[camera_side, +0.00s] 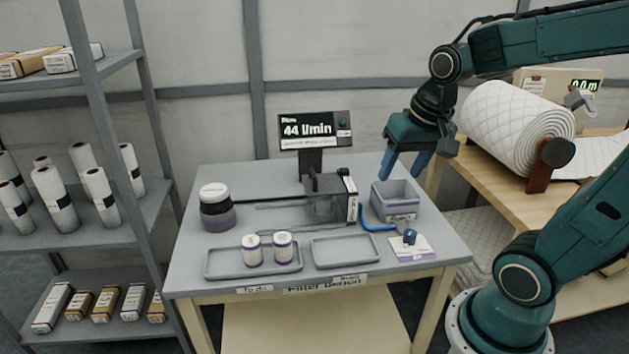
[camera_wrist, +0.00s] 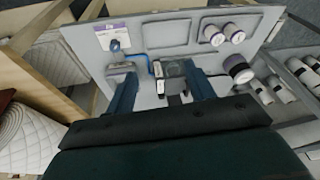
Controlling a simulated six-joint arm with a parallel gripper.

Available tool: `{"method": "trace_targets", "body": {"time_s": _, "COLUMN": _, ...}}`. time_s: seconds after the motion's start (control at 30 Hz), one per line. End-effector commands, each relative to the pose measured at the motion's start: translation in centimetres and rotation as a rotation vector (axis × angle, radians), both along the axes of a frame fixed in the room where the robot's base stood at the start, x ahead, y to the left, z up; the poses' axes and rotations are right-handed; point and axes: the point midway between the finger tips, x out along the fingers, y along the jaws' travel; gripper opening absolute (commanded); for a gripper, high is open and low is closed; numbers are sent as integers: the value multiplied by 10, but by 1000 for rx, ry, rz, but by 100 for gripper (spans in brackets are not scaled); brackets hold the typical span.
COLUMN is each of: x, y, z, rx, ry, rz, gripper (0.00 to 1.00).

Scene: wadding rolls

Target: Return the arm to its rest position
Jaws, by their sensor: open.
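My gripper (camera_side: 403,172) is open and empty. In the side view it hangs from my teal arm above the back right of the grey filter bench (camera_side: 190,272), with its blue-grey fingers pointing down near the grey bin (camera_side: 396,204). In the wrist view the two fingers of my gripper (camera_wrist: 165,92) stand wide apart with the bench top beyond them. No object is between the fingers. Whether a fingertip touches the bin cannot be told.
Two white canisters (camera_side: 252,251) stand in the left tray (camera_side: 222,268); the right tray (camera_side: 345,252) is empty. A quilted roll (camera_side: 515,125) lies right; shelves (camera_side: 70,215) stand left.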

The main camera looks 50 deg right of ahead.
Motion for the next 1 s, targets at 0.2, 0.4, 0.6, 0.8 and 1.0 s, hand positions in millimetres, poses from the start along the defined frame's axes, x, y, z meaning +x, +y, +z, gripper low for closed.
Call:
{"method": "trace_targets", "body": {"time_s": 0.2, "x": -24, "y": 38, "z": 19, "rx": -64, "ry": -74, "rz": 257, "gripper": 54}}
{"method": "trace_targets", "body": {"time_s": 0.4, "x": -47, "y": 62, "z": 28, "rx": -116, "ry": -133, "rz": 464, "gripper": 54}}
{"method": "trace_targets", "body": {"time_s": 0.6, "x": -60, "y": 73, "z": 31, "rx": -146, "ry": -166, "rz": 576, "gripper": 54}}
{"method": "trace_targets", "body": {"time_s": 0.8, "x": -63, "y": 75, "z": 32, "rx": -153, "ry": -171, "rz": 598, "gripper": 54}}
{"method": "trace_targets", "body": {"time_s": 1.0, "x": -63, "y": 75, "z": 32, "rx": -152, "ry": -171, "rz": 596, "gripper": 54}}
